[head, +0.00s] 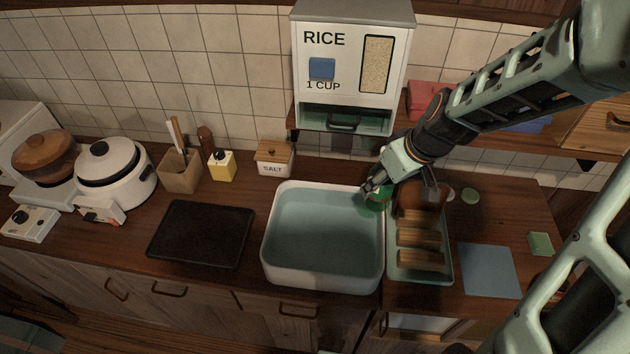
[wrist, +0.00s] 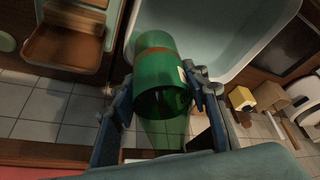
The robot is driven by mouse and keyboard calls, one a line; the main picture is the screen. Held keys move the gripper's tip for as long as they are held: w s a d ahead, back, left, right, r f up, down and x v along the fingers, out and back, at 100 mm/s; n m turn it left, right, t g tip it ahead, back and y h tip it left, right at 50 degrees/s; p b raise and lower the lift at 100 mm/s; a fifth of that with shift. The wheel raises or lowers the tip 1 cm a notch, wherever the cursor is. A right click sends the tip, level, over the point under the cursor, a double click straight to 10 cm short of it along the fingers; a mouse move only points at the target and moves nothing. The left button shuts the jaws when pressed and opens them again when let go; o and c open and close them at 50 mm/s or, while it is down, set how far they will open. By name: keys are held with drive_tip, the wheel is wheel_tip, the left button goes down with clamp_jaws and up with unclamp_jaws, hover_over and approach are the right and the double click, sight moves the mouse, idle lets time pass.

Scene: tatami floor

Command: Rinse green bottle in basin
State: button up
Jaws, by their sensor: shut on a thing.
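The green bottle (wrist: 160,85) is between my two fingers in the wrist view, with a brown band around it and a small pale label near one finger. My gripper (wrist: 163,98) is shut on it. In the head view my gripper (head: 372,187) holds the bottle (head: 376,201) at the right rear edge of the basin. The basin (head: 276,258) is a white tub with a pale green inside and looks empty. It also shows behind the bottle in the wrist view (wrist: 225,28). I cannot tell whether the bottle touches the rim.
A green tray (head: 447,268) with wooden slats stands right of the basin, close to my gripper. A white rice dispenser (head: 350,70) hangs behind. A black board (head: 203,233) lies left. A salt box (head: 274,158) and yellow bottle (head: 222,166) stand at the back.

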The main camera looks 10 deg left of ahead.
drive_tip(key=s+a+n+g+y, duration=0.1)
drive_tip(key=s+a+n+g, duration=0.1)
drive_tip(key=a+n, duration=0.45)
drive_tip(key=s+a+n+g, duration=0.2)
drive_tip(key=a+n+g, duration=0.1)
drive_tip(key=a+n, duration=0.4)
drive_tip(key=shift+m+t, duration=0.3)
drive_tip(key=shift+m, duration=0.25)
drive_tip(key=f+b, duration=0.4)
drive_tip(key=f, duration=0.1)
drive_tip(key=f+b, duration=0.4)
drive_tip(key=f, duration=0.1)
drive_tip(key=f+b, duration=0.4)
drive_tip(key=f, duration=0.2)
drive_tip(key=shift+w+a, duration=0.3)
drive_tip(key=shift+a, duration=0.1)
drive_tip(key=shift+d, duration=0.1)
drive_tip(key=shift+d+p, duration=0.3)
drive_tip(key=shift+d, duration=0.85)
drive_tip(key=shift+s+a+b, duration=0.1)
drive_tip(key=shift+a+b, duration=0.5)
drive_tip(key=shift+a, duration=1.9)
